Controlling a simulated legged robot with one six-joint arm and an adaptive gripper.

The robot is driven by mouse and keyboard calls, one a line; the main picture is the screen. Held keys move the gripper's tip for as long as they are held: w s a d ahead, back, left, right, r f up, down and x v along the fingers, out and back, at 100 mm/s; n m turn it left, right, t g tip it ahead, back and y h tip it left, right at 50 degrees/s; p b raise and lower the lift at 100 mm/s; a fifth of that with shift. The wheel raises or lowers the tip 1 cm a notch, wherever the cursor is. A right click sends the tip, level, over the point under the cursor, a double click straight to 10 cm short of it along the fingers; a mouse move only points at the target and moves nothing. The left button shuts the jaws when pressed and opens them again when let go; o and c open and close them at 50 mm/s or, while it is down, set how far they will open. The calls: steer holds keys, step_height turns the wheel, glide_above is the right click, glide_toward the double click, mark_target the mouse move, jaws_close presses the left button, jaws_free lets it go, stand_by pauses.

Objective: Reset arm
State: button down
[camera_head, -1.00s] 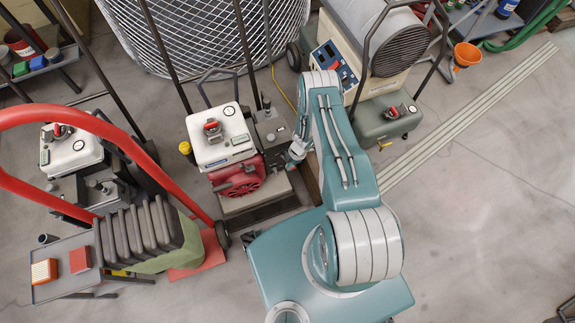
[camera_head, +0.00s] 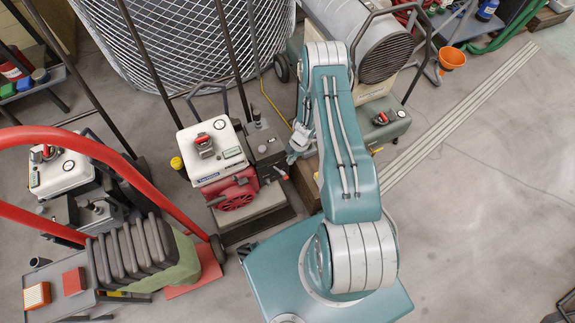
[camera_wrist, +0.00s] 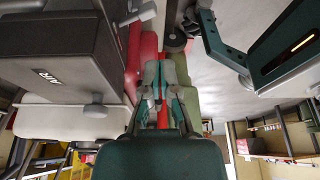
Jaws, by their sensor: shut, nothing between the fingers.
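My arm is folded over my teal base in the head view. My gripper (camera_head: 297,150) shows small and partly hidden at the left side of the arm, just right of the white and red aerator machine (camera_head: 213,152). In the wrist view my gripper (camera_wrist: 161,100) points away from the camera with its fingers together and nothing held between them. A dark box marked AIR (camera_wrist: 45,70) stands to the left of the gripper there.
A red hand truck (camera_head: 100,150) carries green cans (camera_head: 130,250) at the left. A second white-topped machine (camera_head: 62,172) stands behind it. A heater (camera_head: 375,50) and a mesh cage (camera_head: 190,35) stand at the back.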

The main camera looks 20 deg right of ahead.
steer(key=shift+r, duration=0.2)
stand_by(0.4)
steer(key=w+d+r+m+t+h, duration=0.25)
steer(key=w+r, duration=0.35)
steer(key=r, duration=0.4)
steer(key=w+d+r+m+t+h, duration=0.1)
steer(key=w+r+m+t, duration=0.15)
steer(key=w+r, duration=0.65)
steer(key=s+r+m+t+h, duration=0.3)
steer(key=r+m+h, duration=0.1)
steer(key=r, duration=1.9)
steer(key=s+a+r+m+g, duration=0.1)
steer(key=s+a+r+m, duration=0.2)
steer(key=s+r+m, duration=0.75)
steer(key=s+a+r+y, duration=0.1)
steer(key=s+a+r, duration=0.1)
steer(key=s, duration=0.5)
steer(key=s+a+r+y, duration=0.1)
steer(key=s+a+r, duration=0.1)
steer(key=s+a, duration=0.2)
steer(key=s+a+r+g+y, duration=0.1)
steer(key=s+a+r, duration=0.1)
steer(key=s, duration=0.8)
steer(key=shift+a+y, duration=0.35)
steer(key=shift+a, duration=0.55)
